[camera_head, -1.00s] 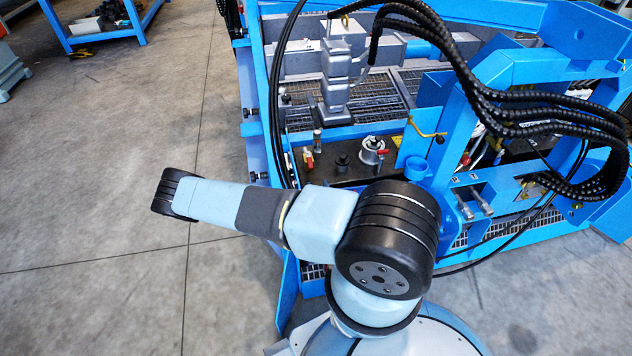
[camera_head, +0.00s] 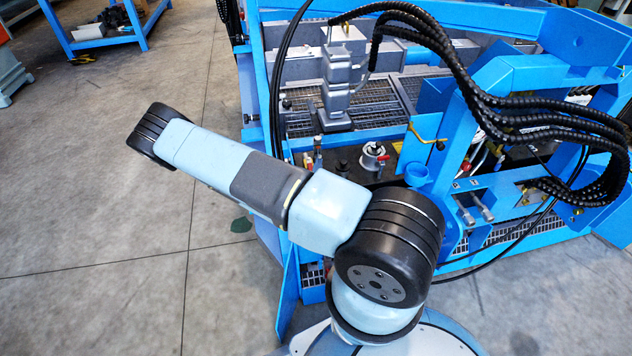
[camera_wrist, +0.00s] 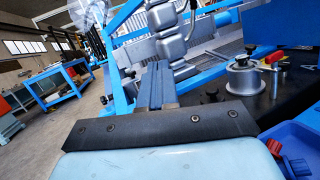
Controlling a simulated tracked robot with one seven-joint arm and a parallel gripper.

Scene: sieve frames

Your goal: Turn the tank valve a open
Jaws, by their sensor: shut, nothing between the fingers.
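Small valves with red handles stand on the dark tank top inside the blue frame. In the head view one red-handled valve (camera_head: 317,163) is partly hidden behind my arm, and a silver round fitting with a red lever (camera_head: 374,155) is to its right. I cannot tell which is valve a. The wrist view shows the silver fitting (camera_wrist: 243,80) at right, with a red handle (camera_wrist: 274,58) beside it. My gripper (camera_wrist: 158,70) is shut and empty in the wrist view, left of the fitting and apart from it. The head view does not show my gripper.
A grey stacked block column (camera_head: 337,90) stands above the metal grating. Black ribbed hoses (camera_head: 480,95) arch over the blue frame (camera_head: 520,75) at right. Concrete floor (camera_head: 80,200) is open at left.

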